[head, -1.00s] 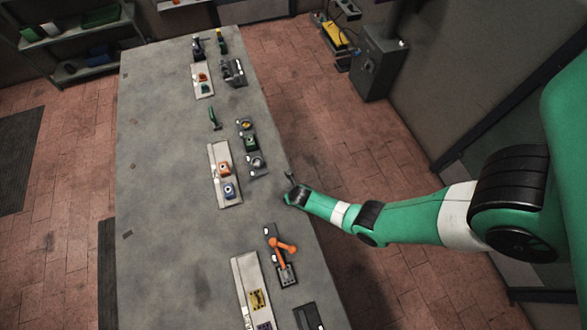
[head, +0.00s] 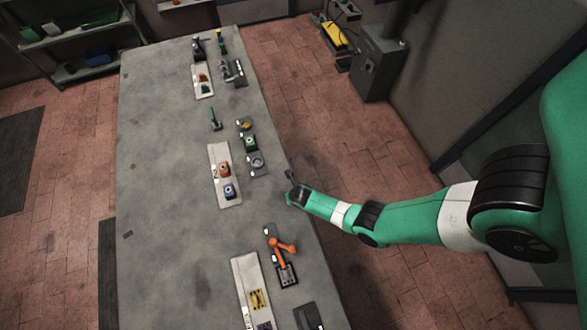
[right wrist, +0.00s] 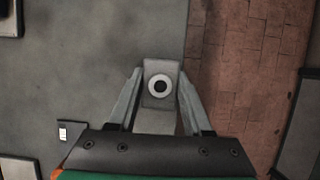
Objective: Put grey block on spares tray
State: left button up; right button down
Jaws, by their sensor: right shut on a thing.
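My right gripper (right wrist: 158,98) is shut on a grey block (right wrist: 158,70) with a white ring and dark centre on its face. In the right wrist view the fingers hold it from both sides, just inside the table's edge. In the head view my right gripper (head: 290,186) is at the right edge of the grey table, with the small block (head: 289,174) at its tip. A pale tray (head: 215,160) lies to its left, holding an orange block and a blue block. I cannot read which tray is the spares tray. My left gripper is out of view.
Another pale tray (head: 241,270) lies nearer, beside an orange lever device (head: 283,246). A row of small fixtures (head: 250,143) stands beyond my gripper. A third tray (head: 203,92) is at the far end. The table's left half (head: 160,190) is mostly clear.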

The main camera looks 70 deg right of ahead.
notch_tip(320, 180, up, 3)
jog(key=shift+r+p, duration=0.15)
jog(key=shift+p, duration=0.9)
jog(key=s+d+r+p, duration=0.4)
jog(key=s+r, duration=0.5)
jog(key=s, duration=0.4)
jog(key=shift+s+r+p, duration=0.15)
jog(key=shift+s+p, duration=0.05)
jog(key=shift+p, duration=0.55)
